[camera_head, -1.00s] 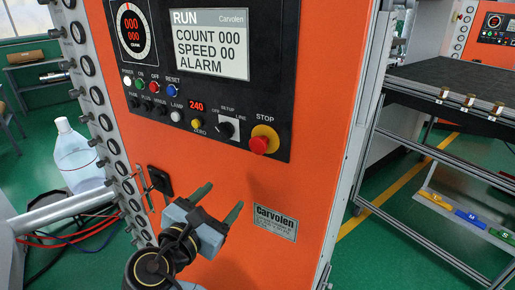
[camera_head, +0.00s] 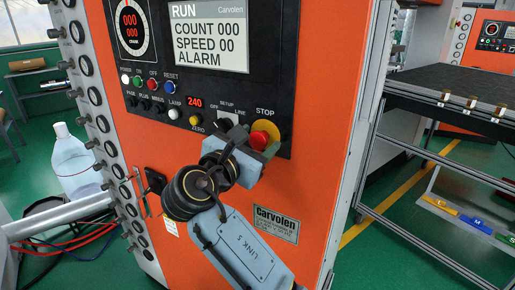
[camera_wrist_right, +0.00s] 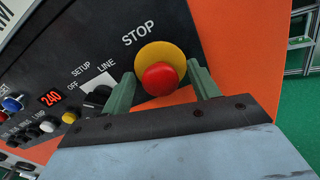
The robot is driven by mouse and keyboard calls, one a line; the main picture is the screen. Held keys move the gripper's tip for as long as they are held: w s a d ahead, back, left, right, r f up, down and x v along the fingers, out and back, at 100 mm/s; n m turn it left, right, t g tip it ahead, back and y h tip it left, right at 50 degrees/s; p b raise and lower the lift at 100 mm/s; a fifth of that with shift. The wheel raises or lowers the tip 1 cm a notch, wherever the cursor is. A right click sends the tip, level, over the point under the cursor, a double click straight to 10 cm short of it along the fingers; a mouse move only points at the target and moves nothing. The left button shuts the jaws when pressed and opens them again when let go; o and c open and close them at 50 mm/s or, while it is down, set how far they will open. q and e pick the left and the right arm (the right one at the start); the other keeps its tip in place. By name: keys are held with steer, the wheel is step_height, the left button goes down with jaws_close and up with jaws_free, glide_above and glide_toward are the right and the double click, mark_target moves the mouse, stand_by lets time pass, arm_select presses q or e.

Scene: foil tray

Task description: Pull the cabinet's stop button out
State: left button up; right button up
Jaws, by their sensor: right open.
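The red stop button (camera_head: 259,139) with its yellow collar (camera_head: 272,129) sits at the lower right of the black panel on the orange cabinet (camera_head: 320,120). The display above reads RUN and ALARM. My right gripper (camera_head: 258,147) is at the button and partly covers it in the head view. In the right wrist view, the red button (camera_wrist_right: 160,78) lies between the two green fingers of the open gripper (camera_wrist_right: 162,88), one on each side. Whether a finger touches the button cannot be told. My left gripper is not in view.
The selector knob (camera_wrist_right: 97,96) lies close to the left finger, with small buttons and a red 240 display (camera_head: 195,103) further left. A dark worktable (camera_head: 450,90) stands to the right. A large plastic bottle (camera_head: 75,165) is at the left.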

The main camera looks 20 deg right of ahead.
arm_select(q)
steer(key=shift+f, duration=0.15)
arm_select(e)
steer(key=shift+w+d, duration=0.25)
steer(key=shift+d, duration=0.05)
steer(key=shift+c, duration=0.4)
